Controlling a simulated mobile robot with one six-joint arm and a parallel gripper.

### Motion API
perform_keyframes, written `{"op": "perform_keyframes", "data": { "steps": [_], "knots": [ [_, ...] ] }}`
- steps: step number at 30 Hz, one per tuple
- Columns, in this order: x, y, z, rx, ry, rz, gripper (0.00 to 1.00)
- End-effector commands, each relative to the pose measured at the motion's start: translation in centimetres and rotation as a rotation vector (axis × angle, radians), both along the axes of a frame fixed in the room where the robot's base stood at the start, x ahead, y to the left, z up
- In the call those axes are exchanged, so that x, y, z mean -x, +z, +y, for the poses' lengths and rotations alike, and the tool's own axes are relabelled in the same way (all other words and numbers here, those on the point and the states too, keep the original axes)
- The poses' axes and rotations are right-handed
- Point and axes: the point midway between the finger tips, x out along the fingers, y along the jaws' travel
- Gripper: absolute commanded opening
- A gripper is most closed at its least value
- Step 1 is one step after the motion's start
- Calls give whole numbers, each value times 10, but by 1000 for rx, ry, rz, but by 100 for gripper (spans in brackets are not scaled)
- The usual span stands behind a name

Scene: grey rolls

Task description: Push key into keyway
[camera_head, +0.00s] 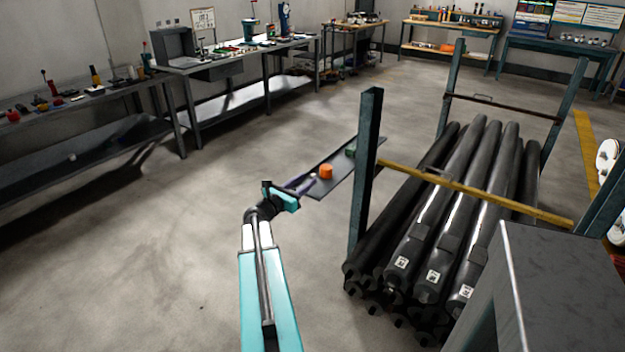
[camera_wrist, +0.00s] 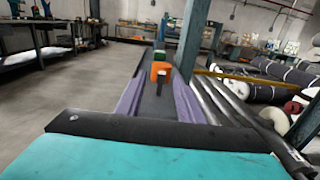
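My gripper (camera_wrist: 160,88) is open, with two purple fingers spread over a narrow dark board. In the head view my gripper (camera_head: 306,184) is at the board's near end. An orange block (camera_head: 325,171) stands on the board ahead of the fingers; it also shows in the wrist view (camera_wrist: 155,68). A small dark upright piece (camera_wrist: 161,78) shows at its front; I cannot tell whether it is a key or a slot. A green block (camera_head: 350,151) stands behind the orange one, also in the wrist view (camera_wrist: 159,55). Nothing shows clearly as held.
The dark board (camera_head: 345,172) reaches toward a teal rack post (camera_head: 366,170). The rack holds dark long rolls (camera_head: 455,205) behind a yellow bar (camera_head: 480,194). A grey cabinet (camera_head: 560,290) stands at lower right. Benches line the left and back; the floor at left is clear.

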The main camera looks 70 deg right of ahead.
Motion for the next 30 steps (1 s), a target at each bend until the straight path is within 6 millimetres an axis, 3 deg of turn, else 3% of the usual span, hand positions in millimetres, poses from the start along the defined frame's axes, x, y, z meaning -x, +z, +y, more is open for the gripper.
{"op": "perform_keyframes", "data": {
  "steps": [10,22,30],
  "knots": [
    [2,1,-5,0,-1,0,34],
    [15,1,-43,0,-2,1,34],
    [17,0,-49,0,0,0,34]
  ]
}}
